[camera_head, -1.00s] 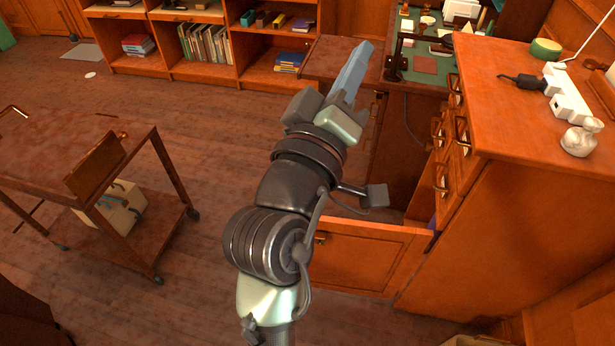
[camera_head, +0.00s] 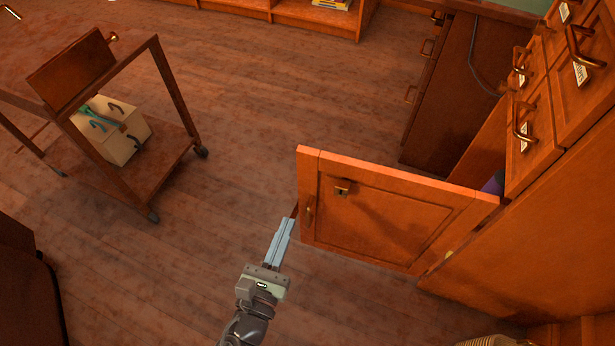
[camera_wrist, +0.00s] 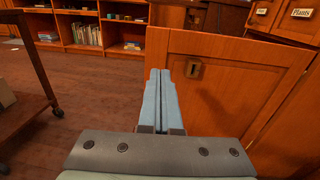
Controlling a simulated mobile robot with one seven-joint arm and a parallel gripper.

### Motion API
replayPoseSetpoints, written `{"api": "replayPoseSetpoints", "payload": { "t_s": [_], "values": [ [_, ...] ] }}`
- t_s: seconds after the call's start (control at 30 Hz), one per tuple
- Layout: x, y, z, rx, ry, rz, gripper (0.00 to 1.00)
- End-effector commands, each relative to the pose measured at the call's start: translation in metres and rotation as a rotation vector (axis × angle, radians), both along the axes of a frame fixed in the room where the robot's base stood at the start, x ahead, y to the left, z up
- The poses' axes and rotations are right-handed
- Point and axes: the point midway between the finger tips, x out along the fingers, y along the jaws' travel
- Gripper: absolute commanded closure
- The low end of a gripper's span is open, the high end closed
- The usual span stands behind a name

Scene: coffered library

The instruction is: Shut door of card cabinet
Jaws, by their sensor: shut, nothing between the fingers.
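The card cabinet (camera_head: 520,225) stands at the right in the head view, with labelled drawers above. Its wooden door (camera_head: 375,215) hangs wide open, hinged at the cabinet side and reaching left into the room. The door has a brass lock plate and a small pull near its free edge. My gripper (camera_head: 285,226) is shut and empty, just left of the door's free edge. In the wrist view the fingers (camera_wrist: 160,80) point at the door (camera_wrist: 220,85) close to that edge. I cannot tell whether they touch it.
A wooden trolley (camera_head: 178,175) with a cream box (camera_head: 115,130) on its lower shelf stands at the left. A desk (camera_head: 440,95) is behind the door. Bookshelves (camera_wrist: 90,30) line the back. The plank floor between trolley and door is clear.

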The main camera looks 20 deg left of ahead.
Motion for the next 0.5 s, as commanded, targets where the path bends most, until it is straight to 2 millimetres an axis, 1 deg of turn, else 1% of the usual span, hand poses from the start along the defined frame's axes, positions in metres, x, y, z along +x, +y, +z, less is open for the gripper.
{"api": "replayPoseSetpoints", "payload": {
  "t_s": [0.3,0.5],
  "values": [
    [0.067,0.003,0.001,0.007,-0.005,-0.006,1.00],
    [0.105,0.005,0.000,0.008,-0.003,-0.006,1.00]
  ]
}}
